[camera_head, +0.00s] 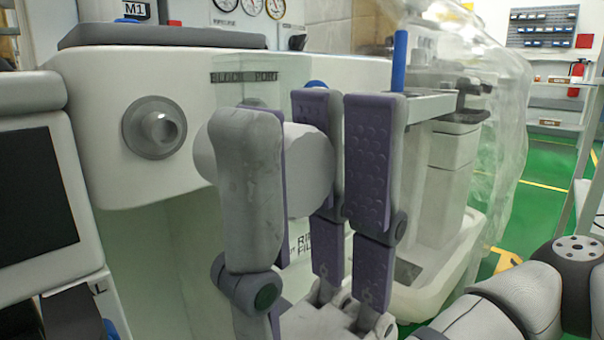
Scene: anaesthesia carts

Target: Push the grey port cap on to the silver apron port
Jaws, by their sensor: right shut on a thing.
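The silver apron port (160,128) is a round grey metal flange with a short protruding tube, on the front of the white cart apron. My right gripper (305,150) is shut on a pale grey cylinder, which I take to be the grey port cap (305,172). One finger lies on its left side and two on its right, hiding much of it. The cap shows to the right of the port and slightly lower, apart from it; the depth gap is hard to judge. My left gripper is not in view.
A dark screen (38,200) stands at the left edge. Behind the gripper is a labelled panel on the white apron (95,75). Right of it are a blue rod (399,60), a white canister (447,180) and clear plastic sheeting (500,130). Green floor is open at the far right.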

